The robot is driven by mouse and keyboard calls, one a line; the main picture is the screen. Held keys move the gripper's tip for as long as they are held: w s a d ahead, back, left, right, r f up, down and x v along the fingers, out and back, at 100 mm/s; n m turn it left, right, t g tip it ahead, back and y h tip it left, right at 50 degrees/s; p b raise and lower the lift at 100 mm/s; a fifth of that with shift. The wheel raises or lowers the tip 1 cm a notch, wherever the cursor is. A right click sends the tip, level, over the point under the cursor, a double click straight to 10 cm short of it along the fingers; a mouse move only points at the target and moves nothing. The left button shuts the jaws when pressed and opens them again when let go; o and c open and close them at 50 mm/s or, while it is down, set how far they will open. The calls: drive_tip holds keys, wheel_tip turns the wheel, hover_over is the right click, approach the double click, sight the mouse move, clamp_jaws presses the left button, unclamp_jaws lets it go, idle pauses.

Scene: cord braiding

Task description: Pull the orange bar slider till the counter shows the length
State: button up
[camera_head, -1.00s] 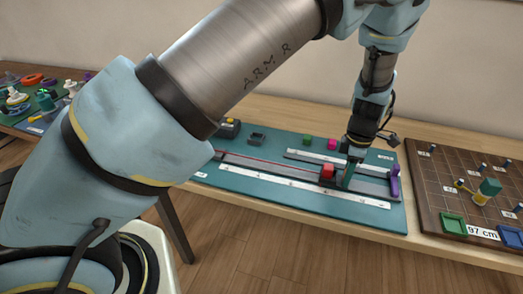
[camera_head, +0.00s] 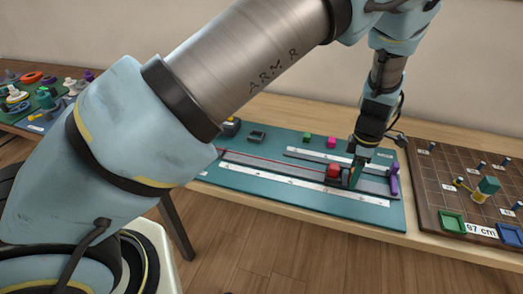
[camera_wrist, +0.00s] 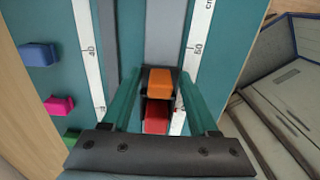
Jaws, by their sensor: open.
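The orange bar (camera_wrist: 160,82) lies between the two green fingers of my gripper (camera_wrist: 161,75) in the wrist view, with a gap on either side. My gripper is open and straddles the bar low over the rail. In the head view my gripper (camera_head: 357,174) stands just right of the red block (camera_head: 333,171), and the bar is mostly hidden by the fingers. The red block (camera_wrist: 157,117) also shows next to the bar in the wrist view. No counter reading is legible.
A white ruler (camera_head: 290,186) runs along the front of the teal board (camera_head: 230,179). A purple block (camera_head: 394,178) stands at the rail's right end. A brown board (camera_head: 430,180) with pegs and a "97 cm" label (camera_head: 482,232) lies to the right. Small green and pink blocks (camera_head: 331,142) sit behind.

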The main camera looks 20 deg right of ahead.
drive_tip(key=shift+r+p, duration=2.65)
drive_tip(key=shift+r, duration=0.8)
